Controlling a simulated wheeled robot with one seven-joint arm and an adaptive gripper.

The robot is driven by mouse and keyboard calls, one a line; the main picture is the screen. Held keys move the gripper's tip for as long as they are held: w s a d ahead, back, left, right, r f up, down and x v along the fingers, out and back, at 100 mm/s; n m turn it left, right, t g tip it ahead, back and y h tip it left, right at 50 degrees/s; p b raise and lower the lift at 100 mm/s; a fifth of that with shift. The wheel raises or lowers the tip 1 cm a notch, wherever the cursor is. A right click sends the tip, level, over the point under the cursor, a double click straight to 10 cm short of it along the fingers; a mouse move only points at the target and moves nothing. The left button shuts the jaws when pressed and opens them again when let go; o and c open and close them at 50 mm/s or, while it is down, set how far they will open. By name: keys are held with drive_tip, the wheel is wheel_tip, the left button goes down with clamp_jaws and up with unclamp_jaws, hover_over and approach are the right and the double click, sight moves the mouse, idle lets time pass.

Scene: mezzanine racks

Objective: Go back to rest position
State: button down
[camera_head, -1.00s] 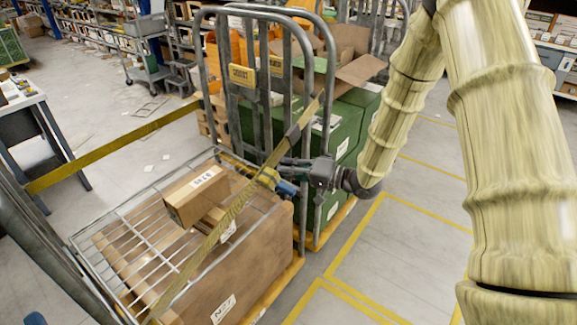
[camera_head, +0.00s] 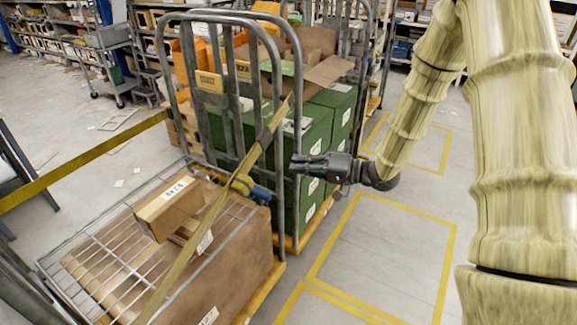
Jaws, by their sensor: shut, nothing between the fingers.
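My gripper (camera_head: 298,164) is at the end of my pale ribbed arm, in the middle of the head view. It points left, beside the upright of the roll cage (camera_head: 170,75), and looks shut and empty. A yellow strap (camera_head: 205,228) with a blue-handled buckle (camera_head: 250,187) runs across the front of the cage, to the left of and below the gripper. The gripper appears apart from the buckle. The exact gap to the cage upright cannot be told.
The cage holds a small labelled box (camera_head: 165,205) on a wire shelf above a large brown carton (camera_head: 225,270). Green crates (camera_head: 315,135) stand behind the gripper. Open floor with yellow lines (camera_head: 385,250) lies to the right. Storage racks fill the back.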

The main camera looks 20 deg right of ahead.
drive_tip(key=shift+s+d, duration=0.1)
drive_tip(key=shift+s, duration=0.1)
idle(0.3)
drive_tip(key=s+a+f+g+h, duration=0.1)
drive_tip(key=s+a+f+h, duration=0.15)
drive_tip(key=f, duration=0.65)
drive_tip(key=s+a+f+g+h, duration=0.1)
drive_tip(key=s+f+h, duration=0.25)
drive_tip(key=f, duration=0.45)
drive_tip(key=s+a+f+h, duration=0.15)
drive_tip(key=s+f, duration=0.25)
drive_tip(key=f, duration=0.5)
drive_tip(key=s+f+n+g+h, duration=0.1)
drive_tip(key=s+f+g, duration=0.3)
drive_tip(key=s, duration=1)
drive_tip(key=s+f+n+g+h, duration=0.2)
drive_tip(key=s+f+g+h, duration=0.2)
drive_tip(key=s+f, duration=0.5)
drive_tip(key=s+a, duration=0.1)
drive_tip(key=s, duration=0.4)
drive_tip(key=shift+s+g+h, duration=0.25)
drive_tip(key=shift+g+h, duration=0.05)
drive_tip(key=shift+h, duration=0.05)
